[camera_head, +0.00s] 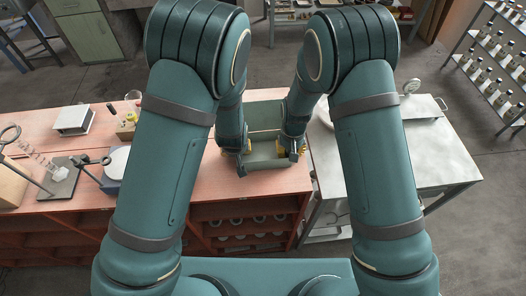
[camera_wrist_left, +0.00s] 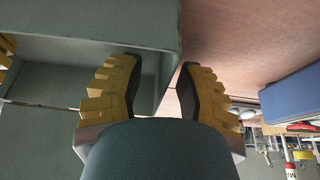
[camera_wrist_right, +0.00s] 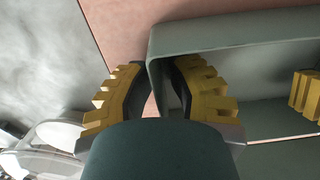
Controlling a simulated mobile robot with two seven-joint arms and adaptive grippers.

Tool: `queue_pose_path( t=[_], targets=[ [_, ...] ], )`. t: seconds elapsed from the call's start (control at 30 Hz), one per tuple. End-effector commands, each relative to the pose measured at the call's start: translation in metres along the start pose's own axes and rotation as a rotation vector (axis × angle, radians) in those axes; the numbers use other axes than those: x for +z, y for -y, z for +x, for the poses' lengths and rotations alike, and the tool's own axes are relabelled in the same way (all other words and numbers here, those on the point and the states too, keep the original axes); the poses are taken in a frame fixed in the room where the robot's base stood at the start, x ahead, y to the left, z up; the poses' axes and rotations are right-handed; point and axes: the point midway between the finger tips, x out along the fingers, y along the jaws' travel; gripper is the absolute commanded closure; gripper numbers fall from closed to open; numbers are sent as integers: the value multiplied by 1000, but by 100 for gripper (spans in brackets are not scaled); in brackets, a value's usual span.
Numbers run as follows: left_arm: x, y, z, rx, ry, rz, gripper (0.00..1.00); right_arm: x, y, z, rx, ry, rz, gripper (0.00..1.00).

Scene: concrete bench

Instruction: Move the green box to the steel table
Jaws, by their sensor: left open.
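The green box (camera_head: 264,166) is an open-topped grey-green container on the reddish bench (camera_head: 80,136), near the bench's right end. My left gripper (camera_head: 243,152) is at the box's left side. In the left wrist view its open fingers (camera_wrist_left: 160,88) straddle the box wall (camera_wrist_left: 155,40), one inside and one over the bench. My right gripper (camera_head: 292,152) is at the right side. In the right wrist view its fingers (camera_wrist_right: 160,85) stand apart on either side of the box wall (camera_wrist_right: 230,42). The steel table (camera_head: 448,152) adjoins the bench on the right. My arms hide parts of both.
A silver case-like object (camera_head: 420,107) with a round dial lies at the steel table's back. A stand (camera_head: 60,177), a white box (camera_head: 73,120) and a blue-based device (camera_head: 117,165) occupy the bench's left. A bottle rack (camera_head: 495,75) stands at far right. The steel table's front right is bare.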

Motion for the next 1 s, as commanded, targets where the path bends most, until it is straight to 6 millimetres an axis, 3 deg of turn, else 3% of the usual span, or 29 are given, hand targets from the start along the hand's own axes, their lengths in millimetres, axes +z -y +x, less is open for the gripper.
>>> queue_pose_path(
  t=[0.37,0.4,0.47,1.0],
  targets=[
    [0,0,3,0,1,0,65,0,0,3,0,-1,0,82],
    [0,0,3,0,0,0,79,0,0,3,0,-1,0,96],
    [0,0,3,0,1,0,100,0,0,3,0,-1,0,100],
    [0,0,2,0,0,0,100,0,0,2,0,0,0,100]
  ],
)
